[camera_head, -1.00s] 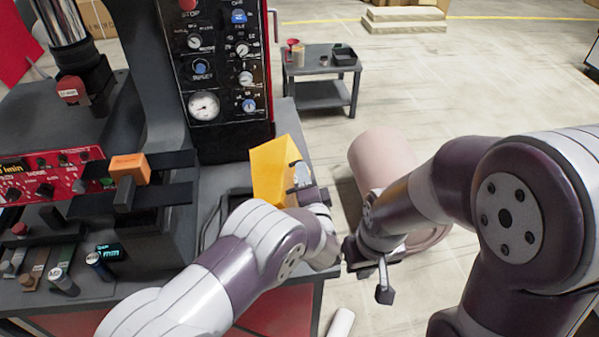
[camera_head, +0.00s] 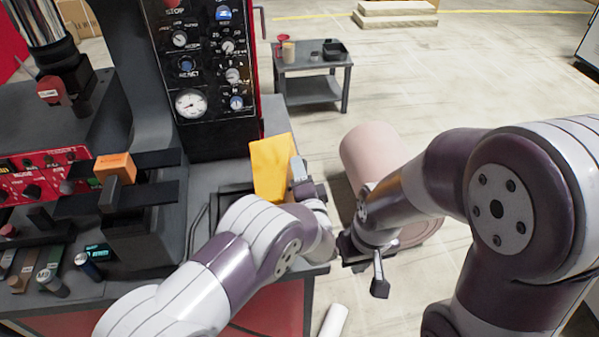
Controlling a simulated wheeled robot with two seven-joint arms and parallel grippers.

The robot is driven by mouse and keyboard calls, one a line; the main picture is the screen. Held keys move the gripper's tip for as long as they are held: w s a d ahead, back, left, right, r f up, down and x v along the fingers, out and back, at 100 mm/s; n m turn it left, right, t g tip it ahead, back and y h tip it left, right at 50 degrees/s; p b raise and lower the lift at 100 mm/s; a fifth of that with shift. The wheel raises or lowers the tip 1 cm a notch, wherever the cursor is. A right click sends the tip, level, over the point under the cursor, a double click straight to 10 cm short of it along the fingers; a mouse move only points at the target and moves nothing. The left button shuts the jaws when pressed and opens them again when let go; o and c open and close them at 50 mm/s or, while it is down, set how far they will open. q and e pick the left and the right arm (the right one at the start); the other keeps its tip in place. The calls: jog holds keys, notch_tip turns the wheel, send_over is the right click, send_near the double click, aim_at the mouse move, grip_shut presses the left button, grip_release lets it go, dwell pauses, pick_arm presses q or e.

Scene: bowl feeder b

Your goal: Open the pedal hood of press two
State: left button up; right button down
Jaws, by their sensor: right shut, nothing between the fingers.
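A yellow panel (camera_head: 271,168) stands upright on the press table beside a dark tray-like recess. I cannot tell whether it is the pedal hood; no pedal or hood can be made out clearly. My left gripper (camera_head: 299,172) is close to the panel's right edge, and I cannot tell whether they touch. Its fingers are mostly hidden, so its opening is unclear. My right gripper (camera_head: 379,278) is shut and empty, pointing down over the floor to the right of the table. The press (camera_head: 205,75) has a dark control panel with a gauge and knobs.
A pinkish cylinder (camera_head: 368,150) stands behind my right arm. A small grey side table (camera_head: 312,66) with containers is farther back. An orange block (camera_head: 114,167) sits on dark rails at left. A white roll (camera_head: 333,321) lies low by the table. Floor beyond is open.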

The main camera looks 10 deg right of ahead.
pick_arm(q)
jog(key=s+p, duration=0.4)
jog(key=s, duration=0.8)
jog(key=shift+s+f, duration=0.15)
jog(key=shift+s, duration=0.2)
